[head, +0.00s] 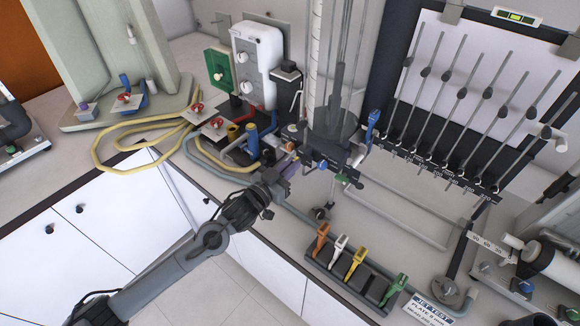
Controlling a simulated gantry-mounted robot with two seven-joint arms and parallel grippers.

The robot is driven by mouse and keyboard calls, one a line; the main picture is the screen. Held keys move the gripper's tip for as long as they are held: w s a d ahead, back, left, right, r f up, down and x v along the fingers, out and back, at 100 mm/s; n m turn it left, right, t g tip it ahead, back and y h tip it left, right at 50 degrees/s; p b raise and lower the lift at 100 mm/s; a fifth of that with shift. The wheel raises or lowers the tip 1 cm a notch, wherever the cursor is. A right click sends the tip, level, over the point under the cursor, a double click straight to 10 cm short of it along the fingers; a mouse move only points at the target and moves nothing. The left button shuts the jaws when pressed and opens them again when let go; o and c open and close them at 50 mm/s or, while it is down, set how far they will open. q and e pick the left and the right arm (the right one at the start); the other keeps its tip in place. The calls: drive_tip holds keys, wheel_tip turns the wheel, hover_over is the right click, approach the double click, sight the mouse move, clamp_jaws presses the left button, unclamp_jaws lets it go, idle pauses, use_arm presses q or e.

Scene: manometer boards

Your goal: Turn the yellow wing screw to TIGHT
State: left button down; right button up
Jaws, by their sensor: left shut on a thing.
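My left gripper (284,173) reaches in from the lower left to the fittings at the foot of the clear upright column (330,60). Its jaws are shut on a small part there, which the fingers mostly hide. A yellow handled piece (355,262) stands in a black rack on the bench, apart from the gripper. My right gripper is not in view.
The rack (372,287) also holds orange, white and green pieces. The tilted tube board (480,90) stands at the right. Yellow hose (112,130) loops across the bench at the left. A blue lever (373,119) stands right of the column. White cabinets (110,225) lie below.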

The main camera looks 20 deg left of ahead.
use_arm(q)
drive_tip(key=shift+s+d+f+m+p, duration=0.1)
drive_tip(key=shift+m+p, duration=0.45)
drive_tip(key=shift+m, duration=3.95)
drive_tip(key=shift+d+f+m+p, duration=0.1)
drive_tip(key=shift+m+p, duration=0.4)
drive_tip(key=shift+m, duration=4)
drive_tip(key=c, duration=1.2)
unclamp_jaws()
drive_tip(key=shift+c, duration=0.2)
